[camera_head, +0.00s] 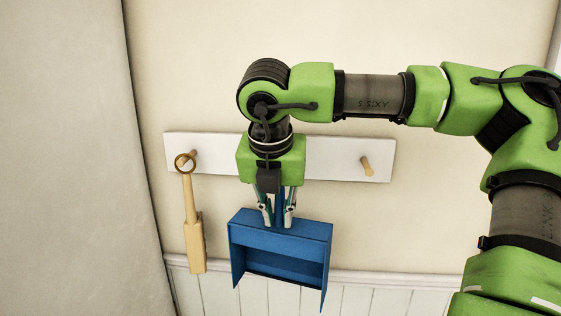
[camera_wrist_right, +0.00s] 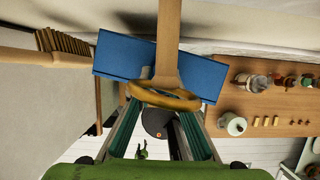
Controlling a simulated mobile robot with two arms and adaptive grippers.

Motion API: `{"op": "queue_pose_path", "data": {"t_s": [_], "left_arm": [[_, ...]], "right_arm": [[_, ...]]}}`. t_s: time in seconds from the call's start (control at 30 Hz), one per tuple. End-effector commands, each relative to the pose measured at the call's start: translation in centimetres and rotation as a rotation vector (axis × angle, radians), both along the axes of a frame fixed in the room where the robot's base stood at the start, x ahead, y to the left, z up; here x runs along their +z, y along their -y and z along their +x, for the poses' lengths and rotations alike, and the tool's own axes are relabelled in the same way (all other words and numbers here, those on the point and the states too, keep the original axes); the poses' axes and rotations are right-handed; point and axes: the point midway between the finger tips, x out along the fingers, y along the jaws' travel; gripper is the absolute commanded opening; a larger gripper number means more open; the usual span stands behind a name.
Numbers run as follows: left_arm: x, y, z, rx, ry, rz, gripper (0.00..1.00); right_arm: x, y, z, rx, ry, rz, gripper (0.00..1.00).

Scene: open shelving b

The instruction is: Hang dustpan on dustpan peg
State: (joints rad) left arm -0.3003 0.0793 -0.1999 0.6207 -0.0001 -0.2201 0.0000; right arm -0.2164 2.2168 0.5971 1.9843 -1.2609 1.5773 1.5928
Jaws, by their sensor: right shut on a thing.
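The blue dustpan (camera_head: 281,238) hangs below my right gripper (camera_head: 279,222) in the head view, its open side facing the camera. The gripper points down and is shut on the top of the dustpan. A white rail (camera_head: 330,160) on the wall carries a bare wooden peg (camera_head: 367,166) to the right of my gripper. The dustpan is below and left of that peg, apart from it. In the right wrist view the blue dustpan (camera_wrist_right: 121,57) lies beyond the fingers. A wooden ring (camera_wrist_right: 165,98) and strip cross in front of it; I cannot tell what they belong to. My left gripper is out of view.
A wooden brush (camera_head: 194,235) hangs by its ring on the left peg. My right arm covers the middle of the rail. In the right wrist view, a wooden surface (camera_wrist_right: 275,100) holds jars and a white pot (camera_wrist_right: 232,124).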

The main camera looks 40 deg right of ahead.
Motion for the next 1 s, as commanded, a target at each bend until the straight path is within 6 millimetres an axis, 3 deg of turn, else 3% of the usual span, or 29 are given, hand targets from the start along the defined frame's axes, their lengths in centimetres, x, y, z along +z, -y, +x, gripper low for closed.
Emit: {"op": "queue_pose_path", "data": {"t_s": [1.0], "left_arm": [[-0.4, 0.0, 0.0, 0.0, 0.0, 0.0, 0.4]], "right_arm": [[0.1, 2.0, 1.6, -0.001, 0.002, -0.001, 0.0]]}}
